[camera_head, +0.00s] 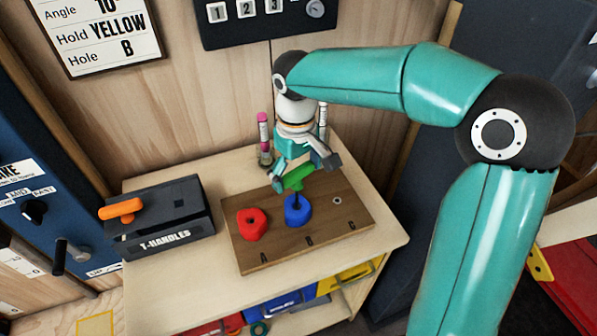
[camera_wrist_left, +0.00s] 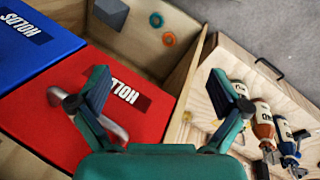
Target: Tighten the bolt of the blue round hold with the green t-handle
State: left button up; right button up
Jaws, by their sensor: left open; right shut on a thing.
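The blue round hold (camera_head: 298,214) sits on the wooden board (camera_head: 262,261) at the position marked B. The green t-handle (camera_head: 297,178) stands over the blue hold, its shaft reaching down to the hold's middle. Whether its tip is seated in the bolt cannot be told; the bolt itself is hidden. My right gripper (camera_head: 303,172) is shut on the green t-handle's grip above the hold. My left gripper (camera_wrist_left: 158,98) is open and empty in the left wrist view, over a red box labelled HOLDS (camera_wrist_left: 125,121); it is not in the head view.
A red hold (camera_head: 251,223) sits at A; hole C (camera_head: 337,200) is empty. A black T-HANDLES box (camera_head: 163,218) with an orange t-handle (camera_head: 121,209) stands left.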

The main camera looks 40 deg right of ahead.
jog(key=m, duration=0.2)
jog(key=shift+s+f+m, duration=0.1)
jog(key=shift+m, duration=0.2)
jog(key=m, duration=0.3)
jog(key=shift+m, duration=0.4)
jog(key=m+b, duration=0.1)
jog(key=m, duration=0.6)
jog(key=shift+r+p, duration=1.35)
jog(key=shift+r, duration=0.25)
